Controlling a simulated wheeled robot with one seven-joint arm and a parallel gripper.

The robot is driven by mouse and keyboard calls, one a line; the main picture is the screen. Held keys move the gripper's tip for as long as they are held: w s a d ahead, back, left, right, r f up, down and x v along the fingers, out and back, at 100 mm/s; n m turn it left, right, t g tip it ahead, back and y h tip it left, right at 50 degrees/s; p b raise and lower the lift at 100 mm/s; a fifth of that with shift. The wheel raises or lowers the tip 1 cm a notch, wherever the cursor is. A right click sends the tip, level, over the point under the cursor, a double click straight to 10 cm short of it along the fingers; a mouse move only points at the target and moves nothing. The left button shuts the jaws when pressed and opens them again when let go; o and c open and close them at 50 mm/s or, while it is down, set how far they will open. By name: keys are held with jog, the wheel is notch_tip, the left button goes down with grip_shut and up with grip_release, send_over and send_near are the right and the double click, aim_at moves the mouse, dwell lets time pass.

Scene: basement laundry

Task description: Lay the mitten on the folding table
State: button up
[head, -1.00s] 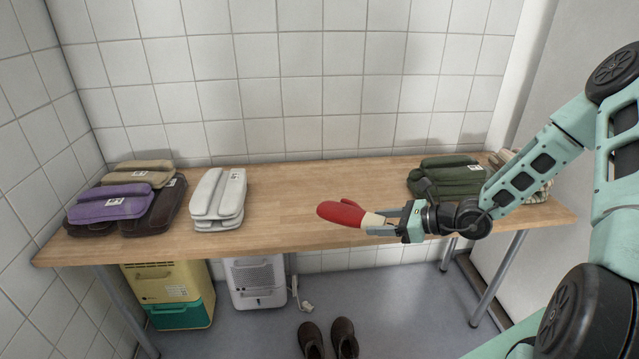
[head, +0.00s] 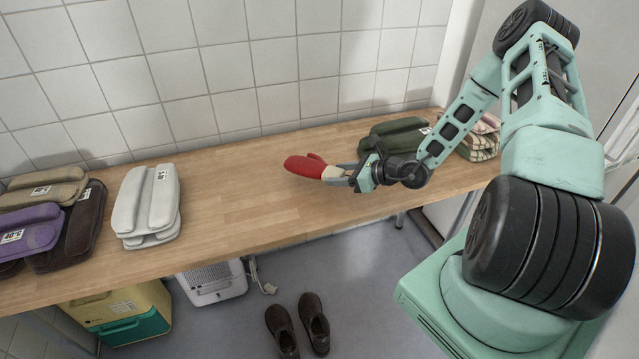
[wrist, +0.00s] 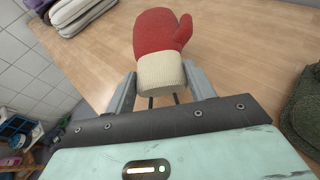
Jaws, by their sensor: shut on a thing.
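The red mitten (head: 305,165) with a cream cuff is held out level by my gripper (head: 350,176), which is shut on the cuff. In the wrist view the mitten (wrist: 158,38) points away from my gripper (wrist: 163,88), its cuff between the two fingers. The wooden folding table (head: 235,205) runs along the tiled wall. The mitten is over the table's bare middle; I cannot tell if it touches the top.
Folded grey cloths (head: 150,200) and a brown, purple and tan pile (head: 75,235) lie at the left. Green cloths (head: 400,130) and a checked pile (head: 480,138) lie at the right. Shoes (head: 298,325), a yellow-green box (head: 125,310) and a white unit (head: 213,282) are on the floor.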

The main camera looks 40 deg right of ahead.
aim_at(339, 197)
jog(key=shift+f, duration=3.05)
jog(key=shift+f, duration=0.1)
jog(key=o, duration=1.2)
jog(key=shift+c, duration=0.2)
